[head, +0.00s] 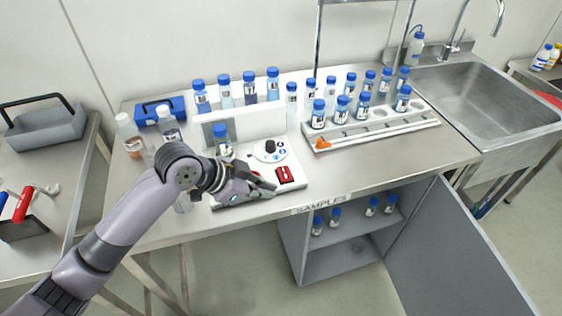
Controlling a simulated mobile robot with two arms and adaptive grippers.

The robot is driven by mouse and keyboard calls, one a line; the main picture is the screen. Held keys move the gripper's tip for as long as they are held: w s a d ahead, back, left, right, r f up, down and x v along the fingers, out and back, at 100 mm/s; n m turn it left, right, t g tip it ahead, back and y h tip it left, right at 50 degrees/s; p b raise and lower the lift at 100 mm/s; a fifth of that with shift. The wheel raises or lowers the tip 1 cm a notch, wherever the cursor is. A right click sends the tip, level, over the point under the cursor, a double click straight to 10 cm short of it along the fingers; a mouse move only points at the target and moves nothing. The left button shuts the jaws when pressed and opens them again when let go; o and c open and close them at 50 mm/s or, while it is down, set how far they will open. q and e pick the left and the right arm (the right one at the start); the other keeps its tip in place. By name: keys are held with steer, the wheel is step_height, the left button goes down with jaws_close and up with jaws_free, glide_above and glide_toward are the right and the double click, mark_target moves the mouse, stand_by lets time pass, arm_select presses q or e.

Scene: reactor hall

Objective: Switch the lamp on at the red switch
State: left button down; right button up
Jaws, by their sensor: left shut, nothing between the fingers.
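The red switch (285,174) sits at the front right of a white device base (295,193) on the steel bench. My left gripper (272,185) is shut and empty. Its fingertips are just left of the red switch; I cannot tell whether they touch it. A black knob (270,147) on a round white dial stands behind the switch. A blue-capped bottle (221,138) stands at the left of the device. The lamp cannot be made out for sure. My right gripper is not in view.
An orange piece (323,144) lies at the rack's front. The cabinet door (450,255) hangs open below. A sink (490,95) is at right.

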arm_select(q)
steer(key=w+a+r+m, duration=0.1)
steer(key=w+a+r, duration=0.1)
steer(key=w+r, duration=0.5)
step_height(320, 180, up, 2)
steer(key=shift+a+r+m+h, duration=0.15)
steer(key=shift+a+m+h, duration=0.15)
steer(key=shift+a, duration=0.05)
steer(key=shift+d, duration=0.1)
steer(key=p, duration=0.3)
glide_above(281, 172)
steer(key=f, duration=0.7)
steer(key=shift+s+d+f, duration=0.15)
steer(key=shift+s+d, duration=0.05)
steer(key=shift+s, duration=0.05)
steer(key=f, duration=0.3)
steer(key=shift+w+a+f+p, duration=0.1)
steer(key=shift+w+a+p, duration=0.1)
steer(key=shift+p, duration=0.15)
steer(key=shift+f, duration=0.3)
